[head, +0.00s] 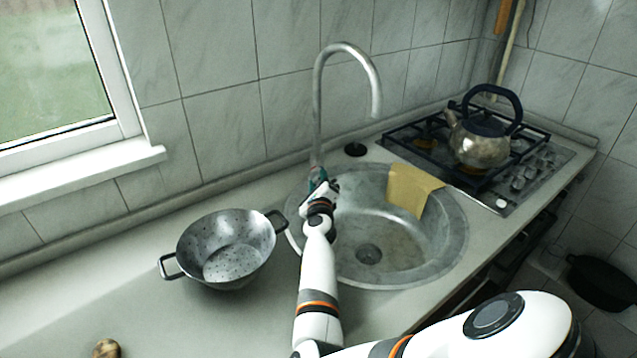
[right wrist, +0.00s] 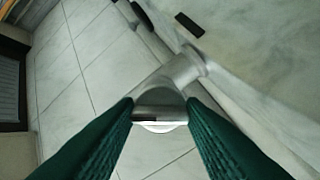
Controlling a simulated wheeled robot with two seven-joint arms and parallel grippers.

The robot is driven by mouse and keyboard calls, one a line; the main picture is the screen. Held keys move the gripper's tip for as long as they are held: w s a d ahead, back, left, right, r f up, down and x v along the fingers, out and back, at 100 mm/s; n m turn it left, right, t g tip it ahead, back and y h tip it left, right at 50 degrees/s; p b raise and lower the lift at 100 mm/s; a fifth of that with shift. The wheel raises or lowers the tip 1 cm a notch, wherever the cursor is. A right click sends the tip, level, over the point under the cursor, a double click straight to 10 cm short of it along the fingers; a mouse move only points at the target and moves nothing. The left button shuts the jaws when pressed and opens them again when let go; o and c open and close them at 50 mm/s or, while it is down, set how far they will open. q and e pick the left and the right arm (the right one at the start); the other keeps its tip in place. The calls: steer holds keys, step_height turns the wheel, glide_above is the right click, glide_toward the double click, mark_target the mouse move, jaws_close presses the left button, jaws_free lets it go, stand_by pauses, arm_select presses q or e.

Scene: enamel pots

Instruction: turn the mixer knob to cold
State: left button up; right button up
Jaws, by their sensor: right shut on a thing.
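The tall grey mixer tap (head: 318,100) stands at the back left rim of the sink, its spout arching to the right. My right gripper (head: 319,183) is at the foot of the tap, and the arm and gripper hide the knob in the head view. In the right wrist view, the two green fingers of the right gripper (right wrist: 159,110) close on both sides of the mixer knob (right wrist: 159,112), a grey piece on the side of the tap body (right wrist: 185,68). The knob's hot or cold marking cannot be made out. My left gripper is not in view.
The round metal sink (head: 452,230) has a yellow cloth (head: 412,190) over its rim. A perforated colander (head: 227,245) stands left of my arm. A kettle (head: 480,145) sits on the gas hob (head: 405,135) at the right. A brownish round object (head: 107,348) lies at the front left.

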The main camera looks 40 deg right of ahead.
steer(key=shift+w+r+m, duration=0.1)
steer(key=shift+r+m, duration=0.2)
steer(key=shift+r, duration=0.1)
steer(key=o, duration=1)
steer(key=shift+f, duration=0.1)
steer(key=shift+w+f, duration=0.1)
steer(key=shift+f, duration=0.05)
